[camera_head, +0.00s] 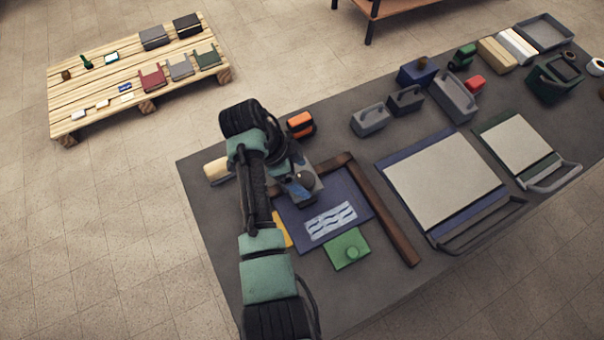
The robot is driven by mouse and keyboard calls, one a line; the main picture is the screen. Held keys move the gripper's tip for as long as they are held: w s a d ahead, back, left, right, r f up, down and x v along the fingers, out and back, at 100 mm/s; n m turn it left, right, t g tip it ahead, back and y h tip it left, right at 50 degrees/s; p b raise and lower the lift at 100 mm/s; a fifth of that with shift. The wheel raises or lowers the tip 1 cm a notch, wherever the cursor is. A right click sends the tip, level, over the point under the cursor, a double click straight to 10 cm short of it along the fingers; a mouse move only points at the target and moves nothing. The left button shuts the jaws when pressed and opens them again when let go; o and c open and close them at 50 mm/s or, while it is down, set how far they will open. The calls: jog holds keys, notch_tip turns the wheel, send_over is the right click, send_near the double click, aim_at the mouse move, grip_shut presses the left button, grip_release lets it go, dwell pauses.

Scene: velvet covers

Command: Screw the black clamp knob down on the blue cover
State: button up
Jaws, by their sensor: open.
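The blue cover (353,193) lies flat on the dark table, with a pale wavy-patterned label on it. My gripper (301,191) is low over the cover's upper left part, with my wrist bent down from above. A dark rounded shape (306,179) at my gripper may be the black clamp knob, but I cannot tell it clearly from the gripper's own parts. The fingertips are small and partly hidden; they hold nothing that I can make out. Whether they touch the cover or knob cannot be told.
Brown wooden bars (386,214) border the cover at its top and right. An orange-black object (300,124) stands behind my wrist. Large framed panels (443,178) and bins fill the right side.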

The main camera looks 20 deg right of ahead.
jog(key=v, duration=1.1)
jog(key=shift+r, duration=0.35)
jog(key=w+r+n+t, duration=0.7)
jog(key=w+r+t, duration=0.35)
jog(key=r, duration=0.65)
notch_tip(320, 180, up, 13)
jog(key=w+n+t+y, duration=0.1)
jog(key=n+t, duration=0.2)
jog(key=t, duration=0.2)
jog(key=s+a+r+n+t+y, duration=0.1)
jog(key=s+a+r+n+t, duration=0.1)
jog(key=s+r+n+t, duration=0.3)
jog(key=s+a+r+n+t+y, duration=0.2)
jog(key=s+r+t, duration=0.5)
jog(key=s+r, duration=0.6)
notch_tip(320, 180, up, 8)
jog(key=a+n, duration=0.1)
jog(key=n, duration=0.1)
jog(key=shift+s+n+t+y, duration=0.3)
jog(key=shift+s+n+t, duration=0.05)
jog(key=shift+s+n, duration=0.05)
